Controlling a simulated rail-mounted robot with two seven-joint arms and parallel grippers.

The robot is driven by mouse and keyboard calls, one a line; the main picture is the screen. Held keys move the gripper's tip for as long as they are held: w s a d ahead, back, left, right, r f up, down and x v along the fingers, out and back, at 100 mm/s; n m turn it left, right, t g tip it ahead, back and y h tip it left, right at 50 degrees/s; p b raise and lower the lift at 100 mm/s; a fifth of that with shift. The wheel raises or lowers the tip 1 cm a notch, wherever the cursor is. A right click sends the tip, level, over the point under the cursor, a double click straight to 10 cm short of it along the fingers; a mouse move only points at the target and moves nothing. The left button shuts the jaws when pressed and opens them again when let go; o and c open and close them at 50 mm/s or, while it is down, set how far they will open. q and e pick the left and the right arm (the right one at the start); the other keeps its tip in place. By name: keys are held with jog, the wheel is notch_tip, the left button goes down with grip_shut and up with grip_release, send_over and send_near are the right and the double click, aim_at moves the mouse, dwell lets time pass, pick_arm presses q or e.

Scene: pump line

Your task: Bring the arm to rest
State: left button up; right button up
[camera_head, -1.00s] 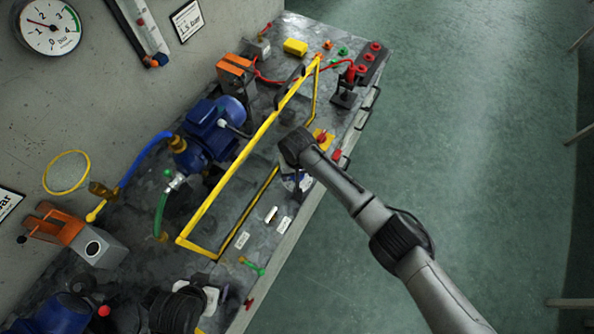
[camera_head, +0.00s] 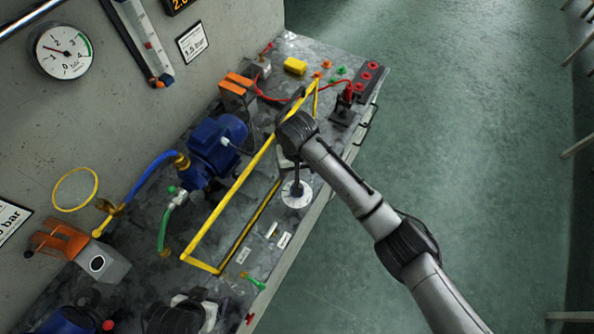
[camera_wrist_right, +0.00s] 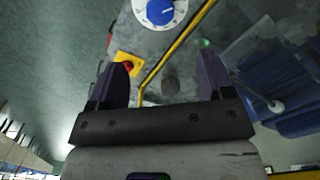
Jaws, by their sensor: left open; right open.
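My right arm comes in from the lower right. Its dark wrist hangs over the bench, and the right gripper (camera_wrist_right: 163,82) is open in the right wrist view, with nothing between its fingers. Beyond the fingers are a white dial with a blue knob (camera_wrist_right: 160,10), a yellow box with a red button (camera_wrist_right: 128,66) and a yellow frame bar (camera_wrist_right: 180,48). In the head view the dial (camera_head: 296,195) shows below the wrist. A dark and pale shape at the bottom edge looks like my left gripper (camera_head: 190,308); its fingers are hard to make out.
The bench carries a yellow frame (camera_head: 228,202), a blue pump motor (camera_head: 218,142), an orange-topped block (camera_head: 238,88) and red sockets (camera_head: 366,78). A pressure gauge (camera_head: 63,50) hangs on the wall. The green floor (camera_head: 470,140) to the right is clear.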

jog(key=shift+r, duration=0.2)
dwell(0.5)
jog(key=s+d+f+t+y, duration=0.1)
jog(key=s+d+f+y, duration=0.1)
jog(key=s+f, duration=0.35)
jog(key=s+d+f+y, duration=0.1)
jog(key=s+d+f, duration=0.2)
jog(key=s, duration=0.6)
jog(key=s+d+r+t+h, duration=0.1)
jog(key=s+d+t+h, duration=0.15)
jog(key=s+d, duration=1.45)
notch_tip(320, 180, up, 28)
jog(key=s+p, duration=0.1)
jog(key=p, duration=2.6)
jog(key=shift+s, duration=0.25)
